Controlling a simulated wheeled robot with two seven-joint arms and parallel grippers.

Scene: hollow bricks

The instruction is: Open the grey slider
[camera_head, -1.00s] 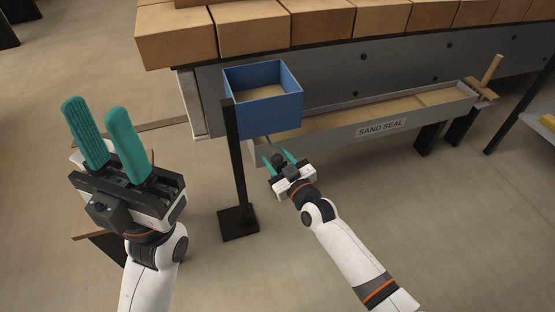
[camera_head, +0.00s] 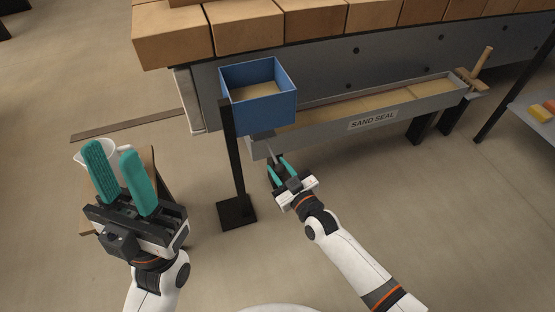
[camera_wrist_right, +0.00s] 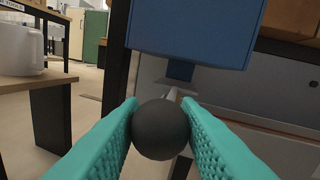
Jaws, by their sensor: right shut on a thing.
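The grey slider (camera_head: 262,133) shows as a grey plate sticking out under the front of the blue box (camera_head: 275,108). A thin rod runs from it to a round black knob (camera_wrist_right: 160,130). My right gripper (camera_head: 279,170) is shut on the knob, with one teal finger on each side, just in front of and below the box. In the right wrist view the rod (camera_wrist_right: 172,93) leads from the knob toward the blue box (camera_wrist_right: 190,35). My left gripper (camera_head: 120,172) is open and empty, far to the left of the box.
A black post (camera_head: 236,170) on a square foot stands left of my right gripper. A grey trough labelled SAND SEAL (camera_head: 372,121) runs right behind the box. A white jug (camera_head: 97,150) on a small wooden table stands behind my left gripper. Bricks line the top.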

